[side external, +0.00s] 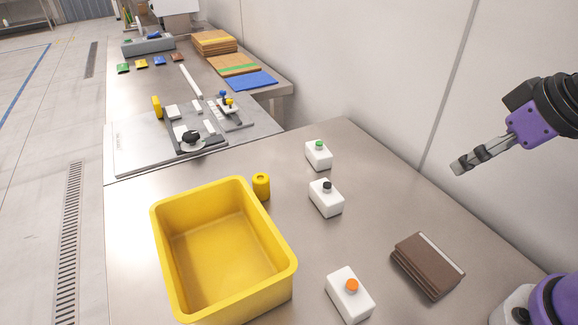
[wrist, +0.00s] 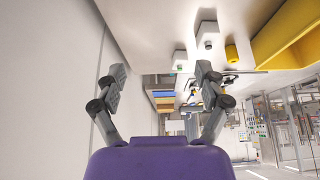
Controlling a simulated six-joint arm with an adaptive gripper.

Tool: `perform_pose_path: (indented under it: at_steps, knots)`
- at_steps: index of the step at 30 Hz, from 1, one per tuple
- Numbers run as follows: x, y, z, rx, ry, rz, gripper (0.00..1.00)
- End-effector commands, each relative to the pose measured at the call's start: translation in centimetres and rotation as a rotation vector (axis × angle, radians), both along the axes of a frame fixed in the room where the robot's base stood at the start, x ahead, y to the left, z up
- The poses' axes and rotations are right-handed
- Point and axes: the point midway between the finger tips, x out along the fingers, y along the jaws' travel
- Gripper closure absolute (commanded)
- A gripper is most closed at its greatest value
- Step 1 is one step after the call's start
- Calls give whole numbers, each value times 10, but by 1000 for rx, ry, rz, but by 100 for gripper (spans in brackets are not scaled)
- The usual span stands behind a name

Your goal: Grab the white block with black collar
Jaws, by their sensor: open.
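The white block with black collar (side external: 326,198) stands upright on the steel table, in the middle of a loose row of three white blocks. It also shows near the top of the wrist view (wrist: 207,28). My gripper (side external: 458,166) is at the right in the side view, raised above the table and to the right of this block, apart from it. In the wrist view my gripper (wrist: 160,73) has its two fingers spread wide with nothing between them.
A white block with green collar (side external: 318,156) stands behind, and one with orange collar (side external: 350,295) in front. A yellow bin (side external: 168,245) and yellow cylinder (side external: 261,187) are left. A brown box (side external: 427,266) lies right. A wall rises behind my gripper.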

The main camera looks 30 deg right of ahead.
Motion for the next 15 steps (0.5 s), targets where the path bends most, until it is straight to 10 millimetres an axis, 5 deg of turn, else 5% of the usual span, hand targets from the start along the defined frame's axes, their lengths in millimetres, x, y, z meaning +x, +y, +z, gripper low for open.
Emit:
perform_pose_path:
  at_steps: [8,15]
  knots:
    - [9,3,5,7,24,2,17]
    - [70,28,17,35,186,-3,17]
